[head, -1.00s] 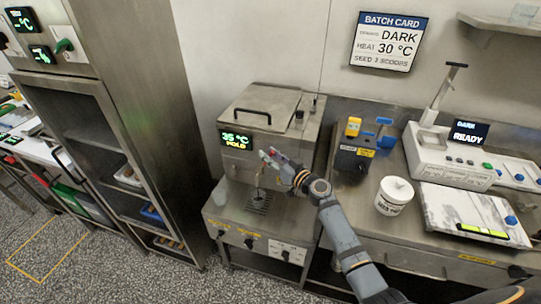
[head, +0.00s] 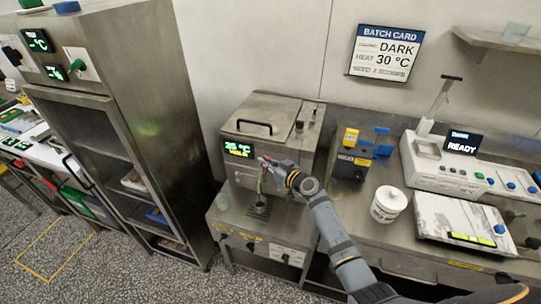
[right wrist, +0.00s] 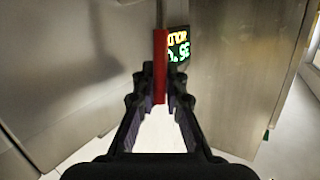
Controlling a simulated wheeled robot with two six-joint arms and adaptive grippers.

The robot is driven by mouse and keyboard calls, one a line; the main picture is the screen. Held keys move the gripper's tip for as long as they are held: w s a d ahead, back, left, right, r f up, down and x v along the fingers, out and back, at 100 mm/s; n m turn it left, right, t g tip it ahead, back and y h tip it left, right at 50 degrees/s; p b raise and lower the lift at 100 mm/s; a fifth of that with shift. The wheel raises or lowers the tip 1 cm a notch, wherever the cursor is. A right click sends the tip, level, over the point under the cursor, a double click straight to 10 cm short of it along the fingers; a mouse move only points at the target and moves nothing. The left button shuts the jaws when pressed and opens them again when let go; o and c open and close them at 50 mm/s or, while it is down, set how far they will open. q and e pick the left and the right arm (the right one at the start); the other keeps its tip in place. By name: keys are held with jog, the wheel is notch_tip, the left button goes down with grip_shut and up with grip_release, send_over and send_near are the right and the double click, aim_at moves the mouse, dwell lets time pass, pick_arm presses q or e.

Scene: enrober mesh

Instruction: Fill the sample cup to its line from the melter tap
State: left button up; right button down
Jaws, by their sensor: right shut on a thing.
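The melter (head: 283,118) is a steel box with a lid handle and a green display (head: 239,149) on its front. My right gripper (head: 266,163) is in front of it, just right of the display. In the right wrist view my right gripper (right wrist: 160,92) is shut on an upright red bar, the tap handle (right wrist: 159,62). The tap spout and the dark drip grate (head: 260,209) are below the gripper. A small translucent cup (head: 221,202) stands at the left of the melter's deck. Its line and contents are too small to make out. My left gripper is out of view.
A tall steel cabinet (head: 150,100) stands left of the melter. To the right are a blue-and-yellow device (head: 352,160), a white tub (head: 388,205) and a white machine reading READY (head: 440,170). A batch card (head: 386,48) hangs on the wall.

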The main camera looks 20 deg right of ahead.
jog(key=shift+w+a+r+n+g+h+p, duration=0.4)
jog(key=shift+a+r+g+p, duration=0.25)
jog(key=shift+p, duration=0.6)
jog(key=shift+w+a+f+g+h+p, duration=0.2)
jog(key=shift+f+g+h+p, duration=0.1)
jog(key=shift+f+p, duration=0.15)
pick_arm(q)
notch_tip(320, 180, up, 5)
pick_arm(e)
jog(key=shift+f, duration=0.1)
jog(key=c, duration=1.4)
grip_release()
jog(key=shift+s, duration=0.1)
jog(key=v, duration=1.2)
